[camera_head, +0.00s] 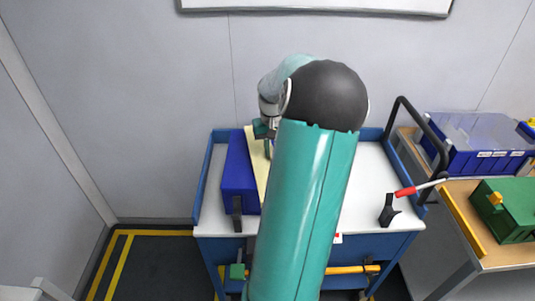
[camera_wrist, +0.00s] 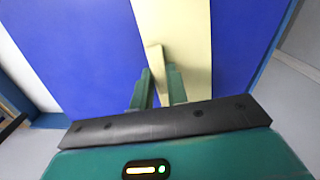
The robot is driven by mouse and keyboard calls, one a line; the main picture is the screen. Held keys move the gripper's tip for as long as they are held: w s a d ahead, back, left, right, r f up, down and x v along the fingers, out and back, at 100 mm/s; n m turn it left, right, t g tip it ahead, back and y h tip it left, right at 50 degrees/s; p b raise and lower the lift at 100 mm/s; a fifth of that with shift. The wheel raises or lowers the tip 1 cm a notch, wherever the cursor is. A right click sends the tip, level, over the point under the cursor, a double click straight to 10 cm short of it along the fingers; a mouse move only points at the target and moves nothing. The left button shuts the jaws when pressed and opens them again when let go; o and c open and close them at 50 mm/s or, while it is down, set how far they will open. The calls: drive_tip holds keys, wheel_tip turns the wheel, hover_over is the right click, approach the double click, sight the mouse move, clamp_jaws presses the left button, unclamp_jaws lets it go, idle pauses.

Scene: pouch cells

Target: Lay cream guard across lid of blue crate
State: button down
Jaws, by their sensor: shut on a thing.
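The blue crate (camera_head: 238,182) stands at the left of a white-topped trolley; its blue lid fills much of the wrist view (camera_wrist: 75,55). The cream guard (camera_head: 257,160) is a long flat strip running lengthwise over the lid, with blue on both sides of it in the wrist view (camera_wrist: 185,30). Whether it touches the lid cannot be told. My gripper (camera_head: 267,147) is above the guard; in the wrist view my gripper (camera_wrist: 160,78) is shut on a small upright tab of the guard. My arm hides the right side of the crate in the head view.
The blue trolley (camera_head: 212,215) has raised sides and a black handle (camera_head: 409,112). A black stand (camera_head: 388,211) and a red-handled tool (camera_head: 406,192) are at its right. Further right are a clear-lidded blue bin (camera_head: 490,160) and a green box (camera_head: 515,215). A wall is behind.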

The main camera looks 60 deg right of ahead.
drive_tip(key=shift+r, duration=0.1)
drive_tip(key=shift+r, duration=0.6)
drive_tip(key=s+a+r, duration=0.1)
drive_tip(key=a+r, duration=1.1)
drive_tip(key=a, duration=0.2)
drive_tip(key=d+f, duration=0.1)
drive_tip(key=d, duration=0.4)
drive_tip(key=w+d+f+m, duration=0.1)
drive_tip(key=d+f, duration=0.1)
drive_tip(key=d, duration=0.3)
drive_tip(key=d+f+m, duration=0.1)
drive_tip(key=d+f, duration=0.1)
drive_tip(key=d, duration=0.3)
drive_tip(key=shift+w+d+y, duration=0.15)
drive_tip(key=shift+w+y, duration=0.05)
drive_tip(key=shift+y, duration=0.2)
drive_tip(key=shift+w+d+r+g, duration=0.15)
drive_tip(key=shift+w+d+g, duration=0.15)
drive_tip(key=shift+d, duration=0.25)
drive_tip(key=shift+f, duration=2.9)
drive_tip(key=shift+f, duration=2.1)
